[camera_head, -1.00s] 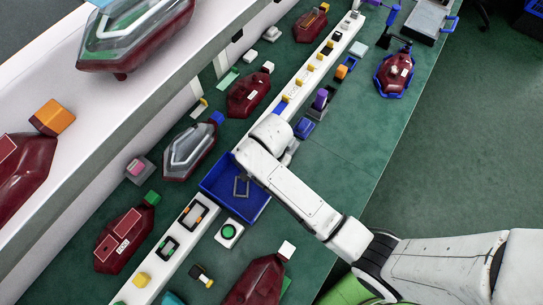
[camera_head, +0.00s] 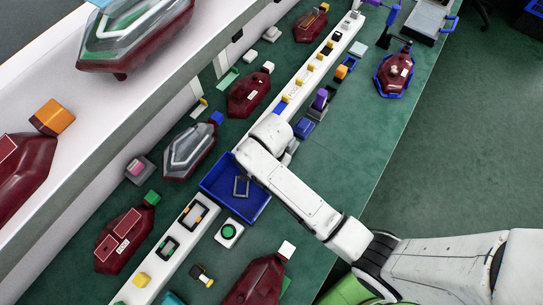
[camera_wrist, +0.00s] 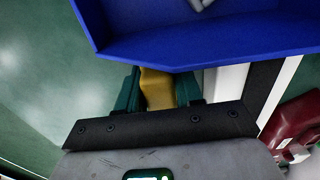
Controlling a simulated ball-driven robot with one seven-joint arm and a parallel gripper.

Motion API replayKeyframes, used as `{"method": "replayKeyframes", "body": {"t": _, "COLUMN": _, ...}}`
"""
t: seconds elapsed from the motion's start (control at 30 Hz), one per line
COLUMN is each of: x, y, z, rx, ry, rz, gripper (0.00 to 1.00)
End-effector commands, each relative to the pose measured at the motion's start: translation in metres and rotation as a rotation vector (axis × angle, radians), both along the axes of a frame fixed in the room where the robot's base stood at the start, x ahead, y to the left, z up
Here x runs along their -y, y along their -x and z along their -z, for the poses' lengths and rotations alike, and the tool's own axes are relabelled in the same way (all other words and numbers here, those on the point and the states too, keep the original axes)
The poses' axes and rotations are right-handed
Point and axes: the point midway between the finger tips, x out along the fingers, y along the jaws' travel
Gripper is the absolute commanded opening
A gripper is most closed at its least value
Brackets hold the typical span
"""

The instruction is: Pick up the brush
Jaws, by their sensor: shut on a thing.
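My gripper (camera_wrist: 158,91) shows in the wrist view as two teal fingers shut on a yellow thing (camera_wrist: 157,88). The blue bin hides its far end, so I cannot tell from its shape whether it is the brush. In the head view my white arm reaches over the bench to the central rail, and its wrist hides the gripper and what it holds. The blue bin (camera_head: 219,193) is just beside the wrist there, and its wall (camera_wrist: 190,47) is close in front of the fingers in the wrist view.
A grey frame (camera_head: 241,186) is in the bin. The white rail (camera_head: 171,268) carries several small parts. Red lamp housings (camera_head: 250,93) stand along the bench. A green button box (camera_head: 229,232) is below the bin. The bench right of the arm (camera_head: 350,150) is mostly clear.

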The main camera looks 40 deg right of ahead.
Motion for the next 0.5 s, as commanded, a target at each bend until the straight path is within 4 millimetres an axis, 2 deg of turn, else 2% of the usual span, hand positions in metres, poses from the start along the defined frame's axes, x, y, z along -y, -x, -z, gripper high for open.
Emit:
{"method": "replayKeyframes", "body": {"t": 0.27, "x": 0.0, "y": 0.0, "z": -0.011, "rx": 0.001, "ry": -0.001, "rz": 0.0, "gripper": 0.06}}
{"method": "replayKeyframes", "body": {"t": 0.4, "x": 0.0, "y": -0.001, "z": -0.031, "rx": 0.003, "ry": -0.001, "rz": 0.001, "gripper": 0.06}}
{"method": "replayKeyframes", "body": {"t": 0.5, "x": 0.008, "y": 0.011, "z": -0.045, "rx": 0.001, "ry": 0.0, "rz": 0.002, "gripper": 0.06}}
